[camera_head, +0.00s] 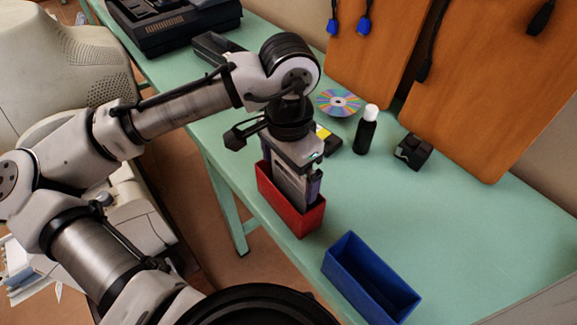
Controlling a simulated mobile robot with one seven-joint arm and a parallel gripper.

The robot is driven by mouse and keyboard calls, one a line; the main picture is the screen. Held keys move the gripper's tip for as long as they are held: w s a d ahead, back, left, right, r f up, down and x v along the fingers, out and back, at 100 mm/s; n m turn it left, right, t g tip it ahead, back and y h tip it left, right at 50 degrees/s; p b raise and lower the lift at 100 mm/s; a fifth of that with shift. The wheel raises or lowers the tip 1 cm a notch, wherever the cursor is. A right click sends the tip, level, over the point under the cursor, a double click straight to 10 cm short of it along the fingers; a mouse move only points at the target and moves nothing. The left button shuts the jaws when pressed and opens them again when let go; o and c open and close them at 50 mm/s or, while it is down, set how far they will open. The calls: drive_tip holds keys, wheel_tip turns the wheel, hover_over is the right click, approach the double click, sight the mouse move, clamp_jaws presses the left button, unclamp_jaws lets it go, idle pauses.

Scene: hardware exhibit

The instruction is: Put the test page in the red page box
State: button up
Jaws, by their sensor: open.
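The red page box (307,222) stands on the green table near its front edge, open at the top. My gripper (294,188) points down into the box's opening, with its fingers partly below the rim. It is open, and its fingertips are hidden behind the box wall. I cannot make out a test page in or under the gripper; the inside of the red box is mostly hidden by the gripper.
A blue box (370,280) stands to the right on the green table (440,230). Behind are a dark bottle with a white cap (367,130), a black block (413,151), a shiny disc (339,102) and orange boards (490,90). Papers (28,270) show at lower left.

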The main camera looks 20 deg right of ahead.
wheel_tip(320, 180, up, 12)
idle(0.4)
drive_tip(key=shift+r, duration=0.1)
